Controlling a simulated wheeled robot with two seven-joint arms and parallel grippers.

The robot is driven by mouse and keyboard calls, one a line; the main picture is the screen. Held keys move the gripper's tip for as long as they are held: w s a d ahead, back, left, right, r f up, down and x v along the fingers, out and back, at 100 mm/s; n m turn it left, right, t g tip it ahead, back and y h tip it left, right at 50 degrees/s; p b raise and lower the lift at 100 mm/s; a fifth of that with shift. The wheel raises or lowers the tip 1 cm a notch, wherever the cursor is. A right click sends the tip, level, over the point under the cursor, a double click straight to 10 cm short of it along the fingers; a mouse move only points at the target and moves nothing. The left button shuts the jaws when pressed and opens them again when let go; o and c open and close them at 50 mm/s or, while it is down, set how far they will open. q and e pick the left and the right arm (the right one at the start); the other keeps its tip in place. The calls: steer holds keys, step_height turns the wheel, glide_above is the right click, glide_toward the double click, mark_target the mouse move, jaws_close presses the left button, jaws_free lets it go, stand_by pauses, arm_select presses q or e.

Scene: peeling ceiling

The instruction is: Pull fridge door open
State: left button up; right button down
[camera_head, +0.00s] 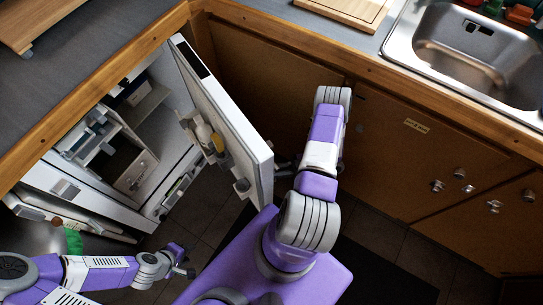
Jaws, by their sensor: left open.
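The white fridge door (228,118) stands wide open, swung out from the fridge (105,150) under the left counter. Its inner side faces left, with bottles on its shelves. The fridge's inside shelves and drawer show. My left gripper (184,268) is open and empty, low in front of the fridge and apart from the door. My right arm bends on the right of the door. Only a small dark part of what seems to be my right gripper (285,168) shows by the door's outer side; its fingers and any contact are hidden.
Brown cabinets (390,150) with metal knobs stand close behind and right of my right arm. A steel sink (465,55) and a cutting board (345,8) are on the counter. Dark floor tiles are free between the fridge and the door.

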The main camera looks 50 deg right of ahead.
steer(key=shift+w+d, duration=0.15)
steer(key=shift+d, duration=0.15)
steer(key=c, duration=1.2)
jaws_free()
steer(key=shift+w, duration=0.1)
steer(key=p+v, duration=0.1)
steer(key=v, duration=0.6)
steer(key=shift+s+d, duration=0.2)
steer(key=shift+s, duration=0.05)
steer(key=shift+s, duration=0.1)
